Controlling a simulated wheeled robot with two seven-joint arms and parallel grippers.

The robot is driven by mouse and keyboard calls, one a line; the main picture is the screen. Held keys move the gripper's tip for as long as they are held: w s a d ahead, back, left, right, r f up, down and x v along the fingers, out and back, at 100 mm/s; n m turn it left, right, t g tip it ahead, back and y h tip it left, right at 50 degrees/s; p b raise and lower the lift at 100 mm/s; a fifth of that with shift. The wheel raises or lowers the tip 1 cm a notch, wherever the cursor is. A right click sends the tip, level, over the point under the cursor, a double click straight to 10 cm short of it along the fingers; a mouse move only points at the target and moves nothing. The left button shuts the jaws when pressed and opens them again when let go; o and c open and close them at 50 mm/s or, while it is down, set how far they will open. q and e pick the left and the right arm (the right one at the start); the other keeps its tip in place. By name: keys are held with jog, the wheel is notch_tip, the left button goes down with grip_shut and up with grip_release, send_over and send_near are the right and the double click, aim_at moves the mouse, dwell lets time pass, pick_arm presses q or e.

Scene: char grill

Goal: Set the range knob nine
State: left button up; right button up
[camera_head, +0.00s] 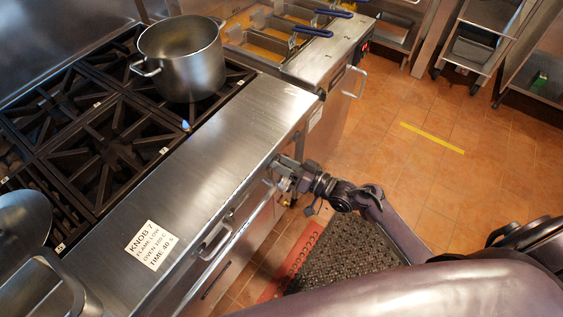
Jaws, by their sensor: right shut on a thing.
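The range (221,125) runs along the left, with black burner grates (111,139) on top and a steel front ledge. My right gripper (280,172) is at the front face of the range, below the ledge edge. It is shut on a range knob, which is mostly hidden by the jaws. The knob's number and pointer setting cannot be read. A small blue flame (186,126) shows at the burner by the pot. My left gripper is not in view.
A pan (25,222) is at the lower left. Fryers with blue-handled baskets (303,32) adjoin the range. An oven handle (215,241) juts from the front. Tiled floor (420,160) is open to the right.

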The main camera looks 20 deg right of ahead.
jog(key=o, duration=1)
jog(key=b+v, duration=0.1)
jog(key=v, duration=0.6)
jog(key=shift+s+d, duration=0.25)
jog(key=shift+s, duration=0.05)
jog(key=s+d+f+m+g+h, duration=0.1)
jog(key=s+f+g+h, duration=0.4)
jog(key=f, duration=0.9)
jog(key=s+d+f+h, duration=0.1)
jog(key=s+f+h, duration=0.2)
jog(key=s+f, duration=0.75)
jog(key=s+f+n+g+h, duration=0.1)
jog(key=s+f+g, duration=0.3)
jog(key=s+f, duration=0.4)
jog(key=s+f+n+g+h, duration=0.1)
jog(key=s+f+g+h, duration=0.2)
jog(key=s+f, duration=0.5)
jog(key=s+g, duration=0.1)
jog(key=s, duration=0.3)
jog(key=shift+s+d, duration=0.15)
jog(key=shift+s, duration=0.15)
